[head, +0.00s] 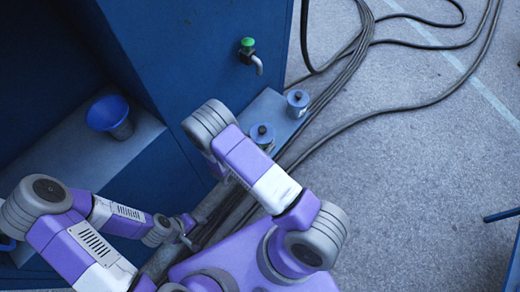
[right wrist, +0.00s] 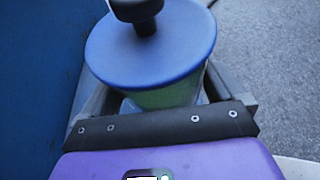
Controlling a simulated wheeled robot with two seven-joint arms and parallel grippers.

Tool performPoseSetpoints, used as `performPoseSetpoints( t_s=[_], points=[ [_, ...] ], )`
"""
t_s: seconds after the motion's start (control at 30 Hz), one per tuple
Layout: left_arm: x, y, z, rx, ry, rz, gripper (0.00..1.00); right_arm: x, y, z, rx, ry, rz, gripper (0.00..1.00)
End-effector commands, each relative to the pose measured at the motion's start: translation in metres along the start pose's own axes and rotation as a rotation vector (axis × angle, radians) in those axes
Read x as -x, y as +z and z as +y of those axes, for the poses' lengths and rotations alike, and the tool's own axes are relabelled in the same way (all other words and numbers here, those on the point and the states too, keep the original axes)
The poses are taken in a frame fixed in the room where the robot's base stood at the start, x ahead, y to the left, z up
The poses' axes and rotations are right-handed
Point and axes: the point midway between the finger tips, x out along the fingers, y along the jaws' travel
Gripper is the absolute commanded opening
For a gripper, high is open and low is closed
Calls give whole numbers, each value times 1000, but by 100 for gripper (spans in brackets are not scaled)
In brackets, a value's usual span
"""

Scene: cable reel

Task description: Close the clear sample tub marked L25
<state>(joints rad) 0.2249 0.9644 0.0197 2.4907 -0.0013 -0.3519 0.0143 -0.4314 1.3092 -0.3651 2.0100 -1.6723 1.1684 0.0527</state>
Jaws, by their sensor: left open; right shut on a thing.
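In the right wrist view, a tub (right wrist: 165,97) with a clear, greenish body stands between my right gripper's fingers (right wrist: 165,105), which are shut on it. A wide blue lid (right wrist: 150,55) with a black knob lies over its top; I cannot tell whether it is fully seated. In the head view, two blue-lidded tubs, a nearer one (head: 262,137) and a farther one (head: 298,103), stand on the ledge. No L25 mark is legible. My right gripper is hidden behind its arm there. My left gripper (head: 186,229) is open and empty, low at the left.
A blue cabinet (head: 190,60) with a green-topped tap (head: 249,52) rises beside the ledge (head: 268,108). A blue bucket (head: 109,115) stands on a shelf at left. Black cables (head: 350,62) run across the grey floor, which is open at right (head: 420,190).

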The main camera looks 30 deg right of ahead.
Motion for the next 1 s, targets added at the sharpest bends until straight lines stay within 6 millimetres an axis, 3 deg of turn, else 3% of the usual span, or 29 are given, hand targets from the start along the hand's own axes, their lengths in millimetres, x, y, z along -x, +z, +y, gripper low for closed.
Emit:
performPoseSetpoints(
  t_s=[0.37,0.7,1.0],
  points=[
    [-2,0,-1,0,0,0,62,-2,-4,0,-1,1,-2,33],
    [-18,-1,-7,0,0,0,62,-16,-40,0,-2,1,-1,33],
    [-16,-1,-6,0,0,0,62,-16,-40,1,-2,1,-2,33]
  ],
)
